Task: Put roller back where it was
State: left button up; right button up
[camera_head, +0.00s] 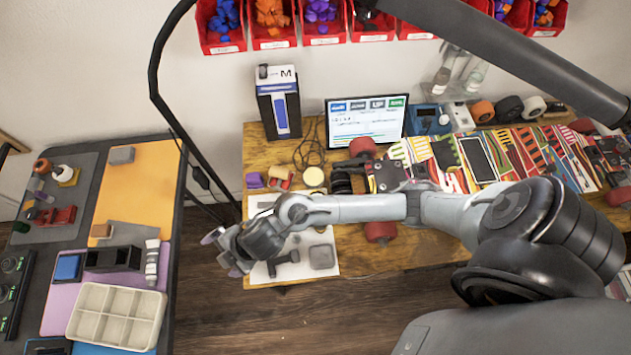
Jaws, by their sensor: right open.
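My right gripper (222,252) reaches in from the right over the left end of the wooden table. Its jaws are open, with nothing visible between them, near the gap between the two tables. A dark tool with a short handle (284,262) lies on a white sheet (324,264), just right of the gripper; it may be the roller, but I cannot tell for sure. A colourful skateboard (500,158) with red wheels lies along the wooden table, partly hidden behind my right arm. My left gripper is not in view.
A grey block (322,256) sits on the sheet. A monitor (366,121) and a tall box (279,103) stand at the back. The left table holds a compartment tray (117,314), an orange mat (138,192) and small tools. Red bins (271,37) hang above. Floor shows between the tables.

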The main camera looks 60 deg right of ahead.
jog(key=s+d+r+m+g+h, duration=0.1)
jog(key=s+d+m+h, duration=0.3)
jog(key=s+d+m, duration=1.1)
jog(key=s+d+g, duration=0.1)
jog(key=s+d, duration=0.1)
jog(key=d, duration=0.2)
jog(key=shift+r+g+h, duration=0.15)
jog(key=shift+g+h, duration=0.25)
notch_tip(320, 180, up, 19)
jog(key=p, duration=1.8)
jog(key=shift+p, duration=0.4)
jog(key=shift+a, duration=0.1)
